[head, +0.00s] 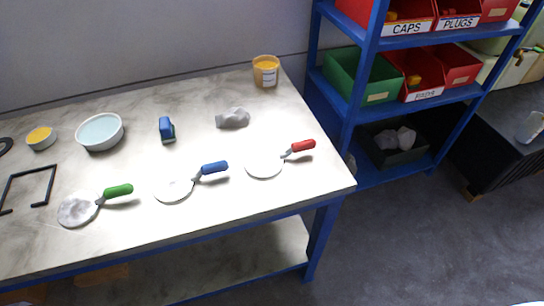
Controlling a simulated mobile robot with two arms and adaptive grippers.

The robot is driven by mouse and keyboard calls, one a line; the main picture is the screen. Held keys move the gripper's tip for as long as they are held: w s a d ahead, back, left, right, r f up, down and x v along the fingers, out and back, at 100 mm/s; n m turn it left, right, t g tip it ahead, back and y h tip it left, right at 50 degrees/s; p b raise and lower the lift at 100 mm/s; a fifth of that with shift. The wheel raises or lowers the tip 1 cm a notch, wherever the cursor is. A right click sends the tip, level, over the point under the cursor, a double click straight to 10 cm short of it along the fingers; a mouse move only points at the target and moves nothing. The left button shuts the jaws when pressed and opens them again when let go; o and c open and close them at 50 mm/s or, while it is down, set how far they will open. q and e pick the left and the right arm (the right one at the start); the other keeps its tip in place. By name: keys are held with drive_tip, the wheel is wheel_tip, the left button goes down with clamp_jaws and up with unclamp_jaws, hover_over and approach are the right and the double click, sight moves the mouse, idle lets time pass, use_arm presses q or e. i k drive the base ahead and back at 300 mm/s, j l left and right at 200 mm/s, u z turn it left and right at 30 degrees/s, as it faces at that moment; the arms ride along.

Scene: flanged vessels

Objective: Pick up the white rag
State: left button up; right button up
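More crumpled pale cloth (396,138) shows in a dark bin on the low shelf at the right. Neither of my grippers shows in the head view.
The workbench (250,205) also carries a yellow tub (265,71), a blue-handled brush (167,129), a bowl (100,132) and a small yellow dish (41,138). Tools with green (118,190), blue (215,168) and red (303,145) handles lie along the front. A blue shelf rack (367,60) stands right of the bench.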

sight(235, 117)
drive_tip(key=j+z, duration=0.4)
drive_tip(key=k+j+z, duration=0.1)
drive_tip(key=z, duration=0.25)
drive_tip(key=k+j+z, duration=0.1)
drive_tip(key=j+z, duration=0.15)
drive_tip(key=z, duration=0.15)
